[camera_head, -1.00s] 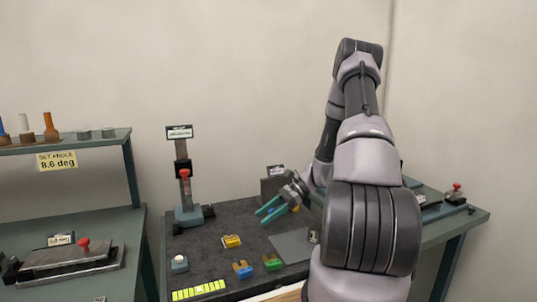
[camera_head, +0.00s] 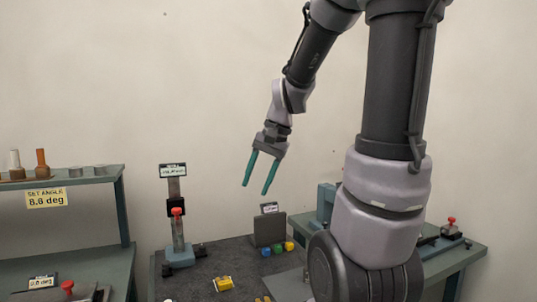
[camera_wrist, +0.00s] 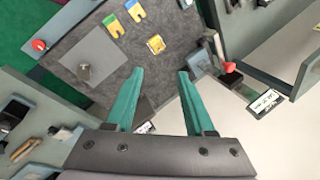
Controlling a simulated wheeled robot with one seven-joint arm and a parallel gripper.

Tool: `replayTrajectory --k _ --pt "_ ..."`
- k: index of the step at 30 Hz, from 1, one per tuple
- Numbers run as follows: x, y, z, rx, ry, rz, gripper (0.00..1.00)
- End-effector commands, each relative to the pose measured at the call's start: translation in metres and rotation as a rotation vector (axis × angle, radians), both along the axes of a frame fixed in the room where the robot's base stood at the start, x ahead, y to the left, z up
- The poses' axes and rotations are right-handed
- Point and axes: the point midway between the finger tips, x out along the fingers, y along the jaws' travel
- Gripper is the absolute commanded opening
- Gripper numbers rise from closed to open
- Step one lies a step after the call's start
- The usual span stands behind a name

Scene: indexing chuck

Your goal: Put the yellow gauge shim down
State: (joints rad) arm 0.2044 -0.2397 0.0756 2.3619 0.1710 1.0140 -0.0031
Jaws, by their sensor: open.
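The yellow gauge shim (camera_head: 223,284) lies on the dark mat, near the bottom edge of the head view. In the wrist view it also shows as a small yellow piece (camera_wrist: 156,44) beyond my fingertips, apart from them. My gripper (camera_head: 256,188) has two teal fingers, spread apart with nothing between them. It hangs in the air well above the mat, fingers pointing down. The wrist view shows the same open, empty gripper (camera_wrist: 160,72).
A red-topped stand (camera_head: 178,238) rises to the left. A grey block (camera_head: 268,228) with coloured round pieces stands behind. A grey plate (camera_wrist: 93,58) lies on the mat.

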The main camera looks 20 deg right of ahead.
Motion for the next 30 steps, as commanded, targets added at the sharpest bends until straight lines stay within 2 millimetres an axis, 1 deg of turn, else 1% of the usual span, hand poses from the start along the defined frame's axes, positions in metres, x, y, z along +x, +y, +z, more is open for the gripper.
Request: replayTrajectory --k 1,6,9,12,15,18,30 --pt "-0.010 0.003 0.014 -0.031 -0.056 0.029 0.54" --pt "-0.043 0.007 0.049 -0.125 -0.226 0.112 0.54" --pt "-0.061 0.008 0.064 -0.166 -0.313 0.151 0.54" --pt "-0.074 0.007 0.074 -0.197 -0.379 0.178 0.54" --pt "-0.083 0.007 0.080 -0.214 -0.420 0.195 0.54" --pt "-0.086 0.007 0.083 -0.222 -0.439 0.202 0.54" --pt "-0.087 0.006 0.083 -0.223 -0.441 0.203 0.54"
